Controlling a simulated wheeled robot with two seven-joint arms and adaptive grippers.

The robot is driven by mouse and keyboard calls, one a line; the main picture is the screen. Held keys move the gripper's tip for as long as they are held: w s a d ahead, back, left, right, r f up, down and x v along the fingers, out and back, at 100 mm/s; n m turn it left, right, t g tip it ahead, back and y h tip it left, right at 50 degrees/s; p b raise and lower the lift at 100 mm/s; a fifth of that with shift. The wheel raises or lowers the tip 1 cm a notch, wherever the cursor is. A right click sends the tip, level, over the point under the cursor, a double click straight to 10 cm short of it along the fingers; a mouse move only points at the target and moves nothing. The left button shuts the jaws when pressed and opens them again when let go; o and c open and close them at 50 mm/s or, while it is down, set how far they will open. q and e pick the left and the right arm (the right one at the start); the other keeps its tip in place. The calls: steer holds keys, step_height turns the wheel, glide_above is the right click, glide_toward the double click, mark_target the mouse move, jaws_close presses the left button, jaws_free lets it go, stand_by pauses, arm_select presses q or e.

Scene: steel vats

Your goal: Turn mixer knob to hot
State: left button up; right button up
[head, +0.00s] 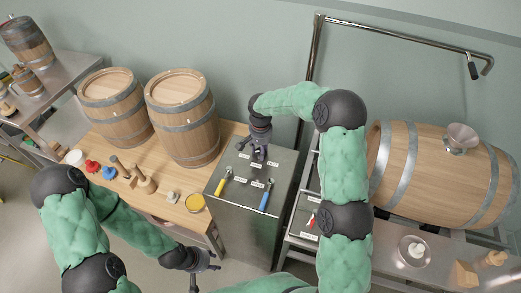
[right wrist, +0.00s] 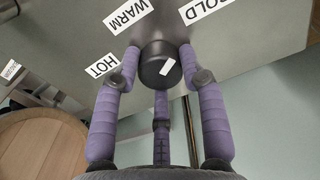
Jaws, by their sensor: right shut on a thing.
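The mixer knob (right wrist: 160,66) is a dark round knob on the grey steel panel. It has a short white mark that slants to the upper right, on the side of the COLD label (right wrist: 207,9). The WARM label (right wrist: 128,15) is above left and the HOT label (right wrist: 101,65) is at the left. My right gripper (right wrist: 160,85) is shut on the knob, its purple fingers around it. In the head view the right gripper (head: 258,152) is over the steel cabinet top (head: 238,200) and hides the knob. My left gripper (head: 203,267) is open and empty, low in front of the wooden table.
A yellow-handled valve (head: 224,182) and a blue-handled valve (head: 265,196) stand on the cabinet near the right gripper. Two barrels (head: 183,117) stand on the table (head: 165,205) at the left. A large lying barrel (head: 440,175) is at the right.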

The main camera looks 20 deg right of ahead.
steer(key=n+p, duration=0.1)
steer(key=n, duration=0.5)
steer(key=shift+r+p, duration=0.1)
steer(key=shift+p, duration=0.2)
steer(key=n+p, duration=0.1)
steer(key=n, duration=0.5)
steer(key=n+p, duration=0.1)
steer(key=n, duration=0.5)
steer(key=shift+p, duration=0.4)
steer(key=n+p, duration=0.1)
steer(key=n, duration=0.4)
steer(key=shift+n, duration=0.3)
steer(key=o, duration=1.1)
steer(key=shift+o, duration=0.2)
